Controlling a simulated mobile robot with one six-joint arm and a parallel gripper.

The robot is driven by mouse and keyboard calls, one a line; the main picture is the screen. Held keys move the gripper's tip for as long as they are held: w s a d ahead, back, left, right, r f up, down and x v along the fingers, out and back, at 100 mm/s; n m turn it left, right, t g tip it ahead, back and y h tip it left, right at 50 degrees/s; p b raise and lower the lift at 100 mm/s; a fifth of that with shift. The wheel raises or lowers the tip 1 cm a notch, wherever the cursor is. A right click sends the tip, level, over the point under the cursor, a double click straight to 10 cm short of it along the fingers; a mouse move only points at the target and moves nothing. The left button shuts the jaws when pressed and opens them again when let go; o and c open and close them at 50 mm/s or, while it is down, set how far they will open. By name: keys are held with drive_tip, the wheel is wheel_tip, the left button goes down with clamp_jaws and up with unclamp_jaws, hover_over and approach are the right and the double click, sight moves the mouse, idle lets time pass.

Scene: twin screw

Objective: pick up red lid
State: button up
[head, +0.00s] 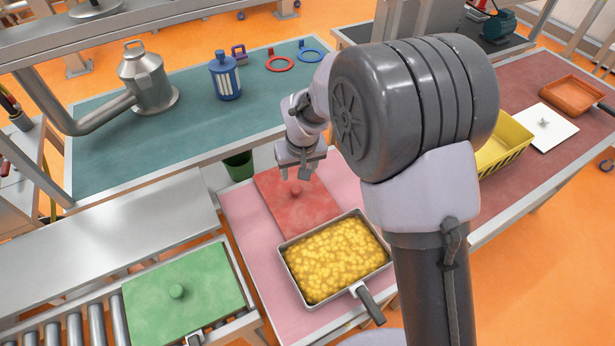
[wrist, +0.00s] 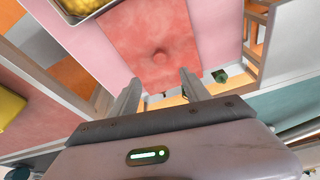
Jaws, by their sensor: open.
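The red lid (head: 309,216) is a flat square plate with a small round knob in its middle. It lies on the pink table top (head: 240,212), behind the pan of yellow pieces. My gripper (head: 298,173) hangs above the lid's back part, apart from it, fingers pointing down. In the wrist view the red lid (wrist: 150,25) lies beyond the fingertips, with its knob ahead of the gap between them. My gripper (wrist: 158,88) is open and empty there. My arm hides part of the table to the right of the lid in the head view.
A metal pan (head: 388,262) with yellow pieces and a dark handle stands just in front of the lid. A green lid (head: 205,290) lies at the lower left. A blue lantern-like container (head: 225,77) and a metal canister (head: 150,85) stand on the teal table behind.

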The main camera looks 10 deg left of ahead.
drive_tip(key=b, duration=0.1)
hover_over(296, 189)
drive_tip(key=s, duration=0.1)
drive_tip(key=f, duration=0.6)
drive_tip(key=shift+d+f, duration=0.35)
drive_tip(key=shift+d, duration=0.05)
drive_tip(key=b+x, duration=0.1)
drive_tip(key=x, duration=0.4)
drive_tip(key=shift+s+a+f+b, duration=0.1)
drive_tip(key=shift+f+b, duration=0.2)
drive_tip(key=shift+f, duration=0.1)
drive_tip(key=shift+r, duration=0.1)
drive_tip(key=shift+c, duration=1.3)
clamp_jaws()
